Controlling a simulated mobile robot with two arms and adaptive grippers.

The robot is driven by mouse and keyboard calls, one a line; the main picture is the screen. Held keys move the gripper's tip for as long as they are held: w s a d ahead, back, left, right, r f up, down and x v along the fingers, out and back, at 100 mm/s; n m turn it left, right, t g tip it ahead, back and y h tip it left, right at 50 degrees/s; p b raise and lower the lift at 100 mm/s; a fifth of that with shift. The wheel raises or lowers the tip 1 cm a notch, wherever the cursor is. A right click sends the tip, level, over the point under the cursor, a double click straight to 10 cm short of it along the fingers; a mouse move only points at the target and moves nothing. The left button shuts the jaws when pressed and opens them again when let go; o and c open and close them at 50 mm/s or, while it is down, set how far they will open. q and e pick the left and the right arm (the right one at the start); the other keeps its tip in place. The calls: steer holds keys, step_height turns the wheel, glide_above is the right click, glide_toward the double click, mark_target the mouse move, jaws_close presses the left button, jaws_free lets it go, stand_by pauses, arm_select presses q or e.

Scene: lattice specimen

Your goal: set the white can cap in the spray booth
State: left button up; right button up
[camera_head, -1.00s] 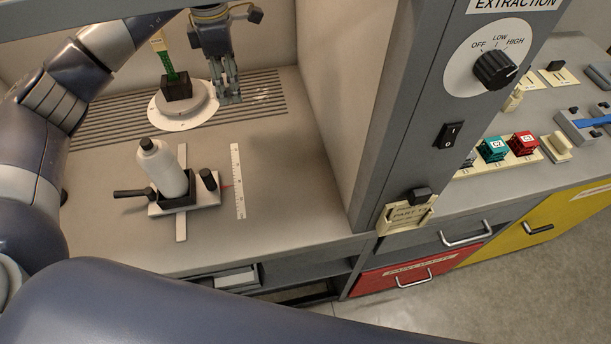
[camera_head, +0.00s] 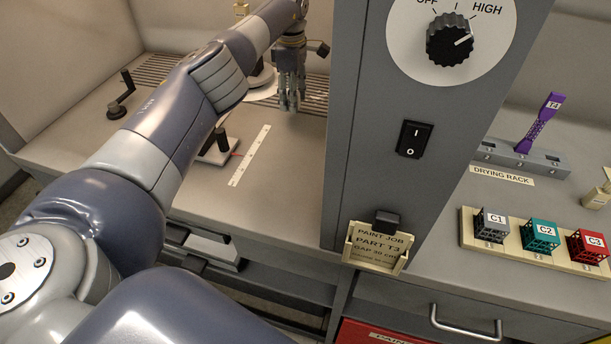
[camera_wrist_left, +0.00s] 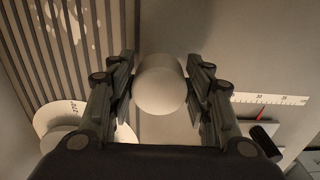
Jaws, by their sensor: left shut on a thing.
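The white can cap (camera_wrist_left: 160,84) shows as a pale rounded thing between the fingers of my left gripper (camera_wrist_left: 162,98) in the left wrist view. In the head view my left gripper (camera_head: 289,106) points down inside the spray booth (camera_head: 285,150), near its right side, above the floor. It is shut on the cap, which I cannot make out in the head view. How far the cap is from the floor is unclear. My left arm hides the spray can in the head view. My right gripper is not in view.
The white turntable (camera_wrist_left: 62,112) is left of my gripper in the wrist view. A ruler (camera_head: 250,156) and part of the can stand (camera_head: 216,152) lie nearer the front. The booth's right post (camera_head: 400,190) carries a knob and a switch. A crank (camera_head: 122,95) stands at the left.

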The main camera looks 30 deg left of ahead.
arm_select(q)
steer(key=shift+s+a+f, duration=0.1)
steer(key=shift+s+f, duration=0.05)
steer(key=shift+s+f+p, duration=0.1)
steer(key=shift+s+p, duration=0.35)
steer(key=shift+s+d, duration=0.2)
steer(key=shift+s, duration=0.05)
steer(key=shift+s+d+p, duration=0.2)
steer(key=shift+s+p, duration=0.1)
steer(key=s+d+p, duration=0.1)
steer(key=s, duration=0.1)
steer(key=s+d, duration=0.1)
steer(key=d, duration=0.1)
steer(key=shift+s+p, duration=0.35)
steer(key=p, duration=0.4)
glide_above(296, 164)
steer(key=shift+w+a, duration=0.25)
steer(key=shift+w, duration=0.1)
steer(key=shift+s+d, duration=0.2)
steer(key=shift+s, duration=0.1)
steer(key=shift+s+d, duration=0.1)
steer(key=shift+s, duration=0.05)
steer(key=shift+f, duration=0.15)
step_height(296, 164, down, 3)
steer(key=shift+p, duration=0.9)
steer(key=shift+f, duration=0.1)
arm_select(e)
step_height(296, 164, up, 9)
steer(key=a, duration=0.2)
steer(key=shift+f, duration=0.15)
